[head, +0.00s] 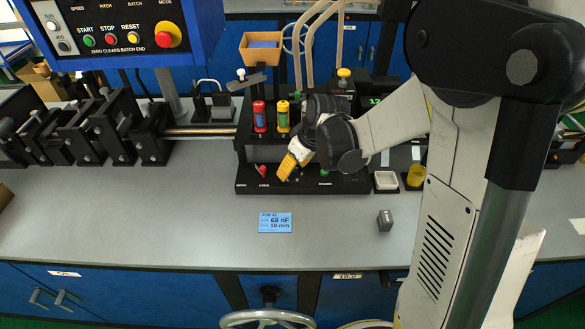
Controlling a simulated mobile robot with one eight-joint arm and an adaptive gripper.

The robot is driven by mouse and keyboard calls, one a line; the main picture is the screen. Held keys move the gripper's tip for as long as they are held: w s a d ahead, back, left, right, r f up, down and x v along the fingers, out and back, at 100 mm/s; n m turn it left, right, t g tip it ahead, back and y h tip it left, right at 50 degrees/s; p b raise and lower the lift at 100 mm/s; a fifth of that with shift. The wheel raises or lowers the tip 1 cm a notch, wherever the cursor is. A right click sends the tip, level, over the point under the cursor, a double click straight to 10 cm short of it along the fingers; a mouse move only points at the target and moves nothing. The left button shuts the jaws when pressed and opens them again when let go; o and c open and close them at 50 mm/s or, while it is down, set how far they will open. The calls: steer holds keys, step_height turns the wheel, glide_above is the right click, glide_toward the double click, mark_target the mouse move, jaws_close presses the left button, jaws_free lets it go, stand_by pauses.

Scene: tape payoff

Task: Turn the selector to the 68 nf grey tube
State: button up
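A black machine block (243,155) stands at the back of the bench and holds a red tube (259,116) and a yellow tube (283,116). I cannot see a grey tube; my gripper and wrist cover the block to the right of the yellow tube. My gripper (291,163), with yellow finger pads, points down and left over the block's low front panel (246,185). A small red-tipped control (263,171) shows on that panel, left of the fingers. I cannot tell which control is the selector, or whether the fingers touch one. The finger gap is not clear.
A blue card (275,222) reading 68 nF and 10 mm lies in front of the block. A small grey block (384,220) lies to its right. A white tray (386,181) and yellow cup (415,176) stand right of the panel. The front left bench is clear.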

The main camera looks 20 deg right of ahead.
steer(key=v, duration=1.1)
steer(key=shift+s+r, duration=0.2)
steer(key=shift+s, duration=0.1)
steer(key=s+a+r+m+t+h, duration=0.2)
steer(key=s+m, duration=0.3)
steer(key=s, duration=1)
steer(key=shift+s+r+m+t, duration=0.3)
steer(key=shift+s+r+t, duration=0.1)
steer(key=shift+r+t, duration=0.25)
